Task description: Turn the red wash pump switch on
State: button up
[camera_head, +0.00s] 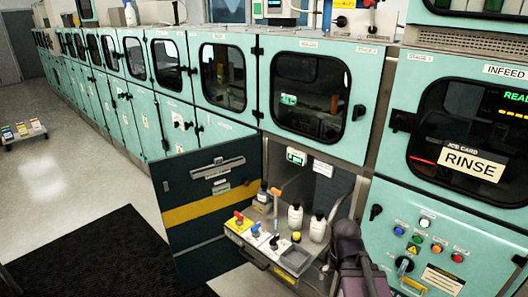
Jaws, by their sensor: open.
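A pull-out unit (285,258) stands in an open cabinet bay at the lower middle. My dark arm (352,262) is at the right of the unit. My gripper (326,268) is small and partly hidden there, open, apart from the red switch.
White bottles (295,217) and an orange-topped tool (277,195) stand behind the switches. The open dark cabinet door (200,208) is on the left. A button panel (430,240) is on the right. The floor at left is mostly clear.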

aim_at(240, 217)
jog(key=z, duration=0.05)
jog(key=k, duration=1.3)
jog(key=u, duration=0.5)
jog(key=i, duration=1.9)
jog(key=z, duration=0.45)
